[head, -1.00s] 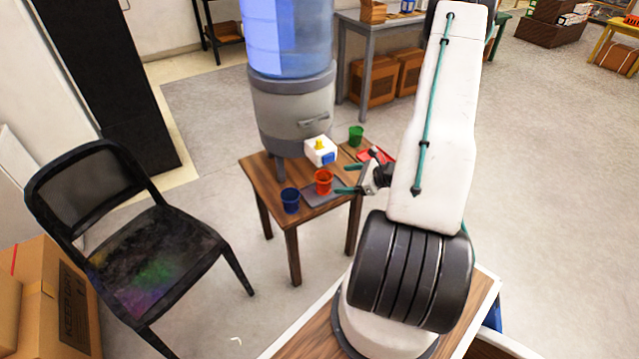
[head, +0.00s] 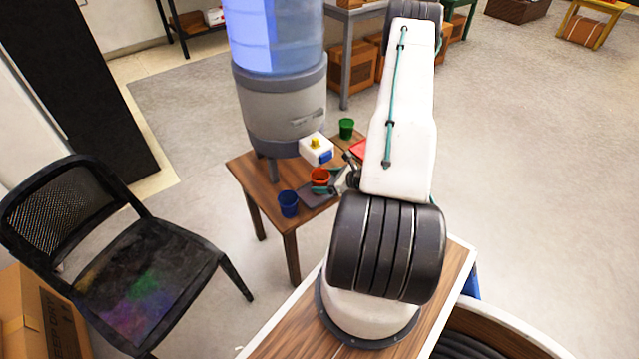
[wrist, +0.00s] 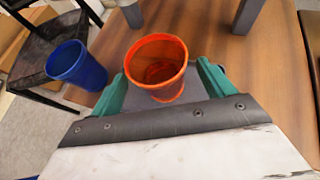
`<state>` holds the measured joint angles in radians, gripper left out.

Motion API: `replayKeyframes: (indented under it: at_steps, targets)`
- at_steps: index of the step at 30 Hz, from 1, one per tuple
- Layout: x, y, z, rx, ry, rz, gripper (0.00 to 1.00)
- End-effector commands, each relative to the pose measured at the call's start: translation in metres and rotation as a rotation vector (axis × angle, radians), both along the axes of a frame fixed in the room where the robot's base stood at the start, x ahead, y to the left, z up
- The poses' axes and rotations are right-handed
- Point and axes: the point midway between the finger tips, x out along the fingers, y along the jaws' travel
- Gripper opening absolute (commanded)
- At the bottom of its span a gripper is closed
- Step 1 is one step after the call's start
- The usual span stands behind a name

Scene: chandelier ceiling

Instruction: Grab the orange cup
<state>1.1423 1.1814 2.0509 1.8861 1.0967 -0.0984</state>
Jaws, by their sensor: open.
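In the wrist view the orange cup (wrist: 157,66) sits between the two green fingers of my gripper (wrist: 160,88), one on each side. My gripper (head: 327,184) is open around the cup, and I cannot tell whether either finger touches it. In the head view the gripper covers part of the cup's lower side.
A blue cup (head: 288,203) stands left of the orange cup. A green cup (head: 346,128), a white box with a yellow top (head: 316,148) and a red item (head: 358,149) are behind. The water dispenser (head: 284,105) rises at the back. A black chair (head: 150,270) stands left.

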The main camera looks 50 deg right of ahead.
Motion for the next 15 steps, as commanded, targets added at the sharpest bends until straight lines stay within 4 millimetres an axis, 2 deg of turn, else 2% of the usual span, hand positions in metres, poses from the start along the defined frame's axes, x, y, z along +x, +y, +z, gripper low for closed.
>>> replayKeyframes:
  at_steps: [3,6,14,15]
  targets:
    - [0.016,0.004,-0.009,0.001,0.000,0.003,0.81]
    - [0.024,0.004,-0.013,0.000,0.000,0.000,0.81]
    - [0.025,0.004,-0.014,0.000,0.000,-0.002,0.81]
    - [0.025,0.004,-0.014,0.000,0.000,-0.002,0.70]
